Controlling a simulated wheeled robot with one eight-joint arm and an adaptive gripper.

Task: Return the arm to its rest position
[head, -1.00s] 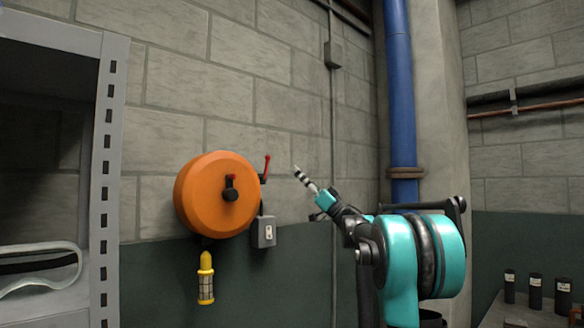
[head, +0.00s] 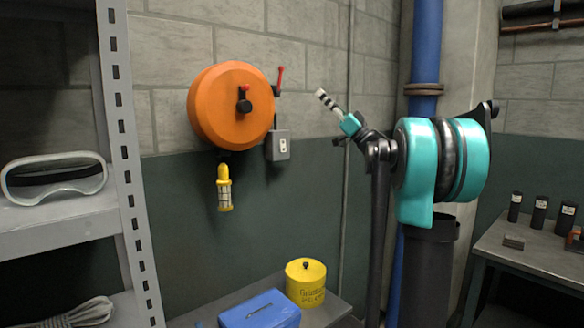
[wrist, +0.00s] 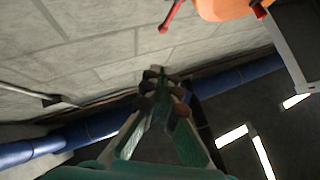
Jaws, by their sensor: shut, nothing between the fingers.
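My gripper (head: 326,100) is at the end of my raised arm, pointing up and left in the head view, to the right of the orange reel. It is empty, clear of the wall items in that view. In the wrist view my gripper (wrist: 160,80) shows its two fingers converging to closed tips, with nothing between them. The arm's teal joint and black links are mine and stand at the right of the head view.
An orange reel (head: 230,105) hangs on the wall above a yellow lamp (head: 224,188). A grey shelf (head: 60,222) holds goggles (head: 55,177). Below are a blue box (head: 262,312) and yellow tin (head: 306,283). A blue pipe (head: 428,45) and a bench (head: 535,258) with black bottles are right.

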